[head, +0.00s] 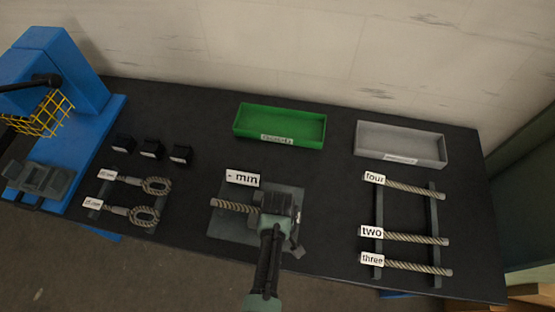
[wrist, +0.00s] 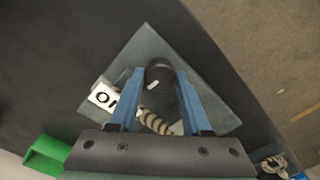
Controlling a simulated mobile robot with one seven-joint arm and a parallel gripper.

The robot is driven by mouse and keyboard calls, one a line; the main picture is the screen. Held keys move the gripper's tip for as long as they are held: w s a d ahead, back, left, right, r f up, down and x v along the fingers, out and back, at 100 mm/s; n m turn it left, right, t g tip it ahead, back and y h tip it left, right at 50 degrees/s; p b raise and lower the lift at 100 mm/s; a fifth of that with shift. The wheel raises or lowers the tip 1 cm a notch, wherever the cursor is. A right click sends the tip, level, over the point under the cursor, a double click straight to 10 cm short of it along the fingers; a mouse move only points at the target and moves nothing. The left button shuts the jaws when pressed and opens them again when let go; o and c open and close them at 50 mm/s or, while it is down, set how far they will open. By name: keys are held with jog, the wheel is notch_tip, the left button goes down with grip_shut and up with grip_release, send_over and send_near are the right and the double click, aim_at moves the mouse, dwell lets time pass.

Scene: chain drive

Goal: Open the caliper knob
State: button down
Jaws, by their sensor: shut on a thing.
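The caliper (head: 275,202) is a dark device on a grey plate (head: 225,228) in the middle of the bench. A short length of rope (head: 236,206) runs into its left side. A white label reading "min" (head: 243,178) stands behind the rope. In the wrist view, the dark round knob (wrist: 159,76) sits between the blue fingers of my gripper (wrist: 159,80), which is shut on it. The rope (wrist: 155,122) and part of a label (wrist: 103,96) show beside it. In the head view, my arm hides the knob and the fingertips.
A green tray (head: 316,143) and a grey tray (head: 425,164) stand at the back. Labelled ropes (head: 415,239) lie on a rack at right. Looped ropes (head: 145,216) and small black blocks (head: 150,148) lie at left, near a blue machine (head: 75,70).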

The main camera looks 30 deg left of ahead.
jog(key=shift+c, duration=1.8)
grip_release()
